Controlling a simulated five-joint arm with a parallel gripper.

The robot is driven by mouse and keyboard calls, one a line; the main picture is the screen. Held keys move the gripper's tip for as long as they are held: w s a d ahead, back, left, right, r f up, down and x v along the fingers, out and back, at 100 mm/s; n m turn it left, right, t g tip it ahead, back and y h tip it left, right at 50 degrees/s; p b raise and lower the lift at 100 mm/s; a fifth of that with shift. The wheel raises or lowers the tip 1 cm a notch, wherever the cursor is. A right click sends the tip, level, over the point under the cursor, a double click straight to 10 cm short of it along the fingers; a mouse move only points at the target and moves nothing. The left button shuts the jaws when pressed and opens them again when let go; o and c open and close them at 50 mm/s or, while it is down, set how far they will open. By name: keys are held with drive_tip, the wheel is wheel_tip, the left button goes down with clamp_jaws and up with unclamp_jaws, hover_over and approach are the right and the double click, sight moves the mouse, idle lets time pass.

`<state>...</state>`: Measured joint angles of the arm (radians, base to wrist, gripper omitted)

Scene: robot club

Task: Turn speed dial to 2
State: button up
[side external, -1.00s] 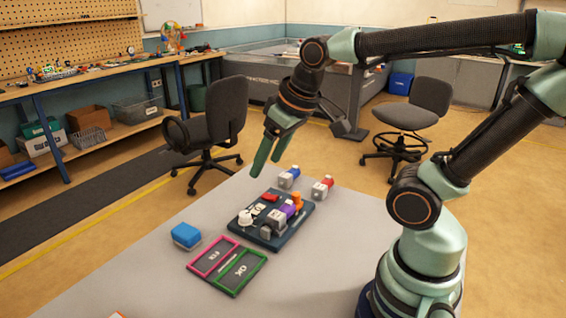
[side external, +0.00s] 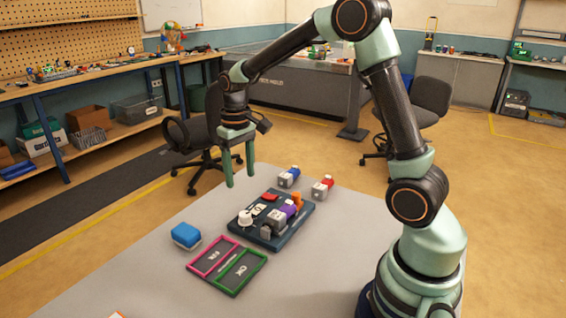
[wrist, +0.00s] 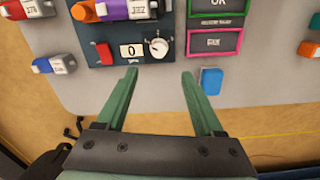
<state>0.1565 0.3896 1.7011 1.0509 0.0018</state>
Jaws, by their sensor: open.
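The speed dial is a white round knob (side external: 245,217) at the left corner of a dark board (side external: 288,232). In the wrist view the dial (wrist: 158,47) has a dark pointer mark, and a white display beside it (wrist: 131,50) reads 0. My gripper (side external: 240,178) is open and empty, its green fingers hanging down above the table. In the wrist view the dial lies beyond the fingertips (wrist: 159,75), roughly in line with the gap between them. The fingers appear apart from the dial.
A red switch (wrist: 105,53) and orange and purple parts sit on the board. Two small blocks, blue (side external: 289,177) and red (side external: 322,187), stand behind it. A blue block (side external: 186,235) and pink (side external: 213,257) and green (side external: 240,271) trays lie nearby.

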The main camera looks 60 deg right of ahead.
sight(244, 214)
wheel_tip(244, 214, down, 12)
drive_tip(key=shift+d+r, duration=0.1)
idle(0.4)
clamp_jaws()
